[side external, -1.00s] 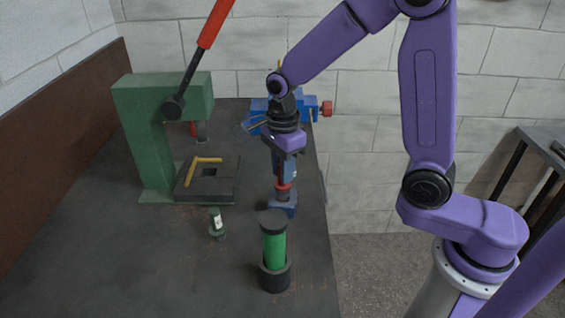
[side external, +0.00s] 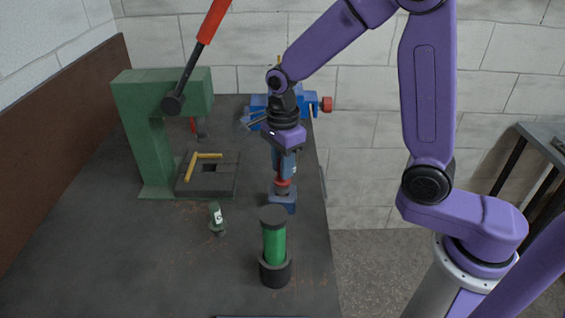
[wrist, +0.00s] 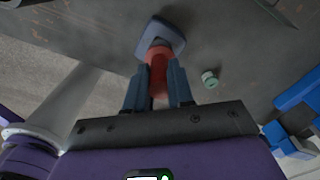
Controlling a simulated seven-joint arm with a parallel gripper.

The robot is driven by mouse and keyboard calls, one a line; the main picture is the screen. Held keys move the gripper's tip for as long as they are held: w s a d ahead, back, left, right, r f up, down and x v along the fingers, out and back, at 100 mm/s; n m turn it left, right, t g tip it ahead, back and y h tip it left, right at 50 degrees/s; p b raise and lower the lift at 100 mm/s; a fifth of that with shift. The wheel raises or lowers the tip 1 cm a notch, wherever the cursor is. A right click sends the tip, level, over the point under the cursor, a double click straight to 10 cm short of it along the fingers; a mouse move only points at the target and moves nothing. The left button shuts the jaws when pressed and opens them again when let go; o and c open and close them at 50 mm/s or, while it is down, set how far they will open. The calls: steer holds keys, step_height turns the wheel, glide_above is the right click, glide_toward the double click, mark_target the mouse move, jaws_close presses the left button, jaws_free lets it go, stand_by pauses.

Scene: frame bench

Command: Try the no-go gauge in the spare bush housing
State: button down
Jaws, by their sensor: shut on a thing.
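My gripper (side external: 284,165) is shut on a red-handled gauge (side external: 283,183), held upright between blue fingers. In the wrist view the gauge's red body (wrist: 158,72) shows between the fingertips (wrist: 159,75). A blue housing block (side external: 283,204) stands on the bench directly below it, and it also shows in the wrist view (wrist: 172,32). The gauge's grey lower end meets the housing's top; its bore is hidden, so I cannot tell how deep the end is. No label is readable on the gauge.
A green cylinder (side external: 274,245) with a black cap stands in a black holder in front. A green press (side external: 153,130) with a raised red lever and a blue vise (side external: 259,105) stand behind.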

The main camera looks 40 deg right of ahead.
steer(key=shift+f, duration=0.45)
stand_by(0.4)
stand_by(0.9)
steer(key=shift+r, duration=3.55)
